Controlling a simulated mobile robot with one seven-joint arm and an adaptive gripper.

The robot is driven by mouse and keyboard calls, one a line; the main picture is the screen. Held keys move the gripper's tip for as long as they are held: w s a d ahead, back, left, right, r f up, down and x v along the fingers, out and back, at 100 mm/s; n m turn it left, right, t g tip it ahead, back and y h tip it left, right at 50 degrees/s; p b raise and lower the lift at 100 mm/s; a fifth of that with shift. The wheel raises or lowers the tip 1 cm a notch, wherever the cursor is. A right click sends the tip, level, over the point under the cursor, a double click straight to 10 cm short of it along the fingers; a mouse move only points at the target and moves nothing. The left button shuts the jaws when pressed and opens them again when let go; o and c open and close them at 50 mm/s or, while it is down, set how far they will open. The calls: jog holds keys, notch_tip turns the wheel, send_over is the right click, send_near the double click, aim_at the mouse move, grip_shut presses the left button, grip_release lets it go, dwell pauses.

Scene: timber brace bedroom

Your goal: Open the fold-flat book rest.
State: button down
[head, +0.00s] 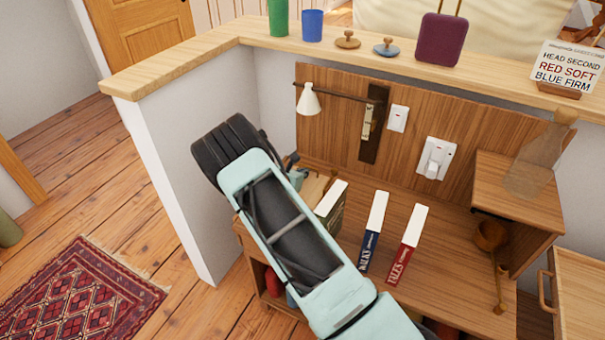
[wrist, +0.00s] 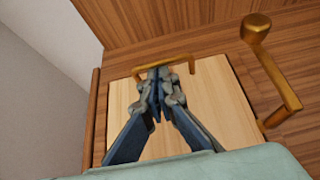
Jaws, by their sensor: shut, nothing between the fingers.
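The book rest appears to be the pale wood panel (wrist: 222,108) lying flat on the desk in the wrist view. A brass bar handle (wrist: 190,63) stands at its far edge. My gripper (wrist: 159,82) is shut and empty, with its fingertips over the panel close to the handle; I cannot tell whether they touch it. In the head view my arm hides most of the panel, and only a small pale part (head: 315,188) shows beside my gripper (head: 291,164).
A brass arm with a round knob (wrist: 272,72) stands right of the panel. Books stand to the right: a dark green one (head: 330,207), a blue one (head: 374,232) and a red one (head: 408,245). A wooden back panel (head: 330,140) with a lamp (head: 308,100) rises behind.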

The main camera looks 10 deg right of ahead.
jog(key=shift+a+r, duration=0.1)
jog(key=shift+s+a+r+t+h+b, duration=0.1)
jog(key=shift+r+t+h+b, duration=0.3)
jog(key=shift+b, duration=0.3)
jog(key=s+a+r+t+h+b, duration=0.3)
jog(key=s+a+r+t, duration=0.1)
jog(key=r, duration=0.3)
jog(key=s+a+r+t+h+b, duration=0.2)
jog(key=s+a+r+t+h, duration=0.1)
jog(key=s+r, duration=0.4)
jog(key=shift+s+a+t+b, duration=0.35)
jog(key=shift+a+t, duration=0.3)
jog(key=shift+t, duration=0.35)
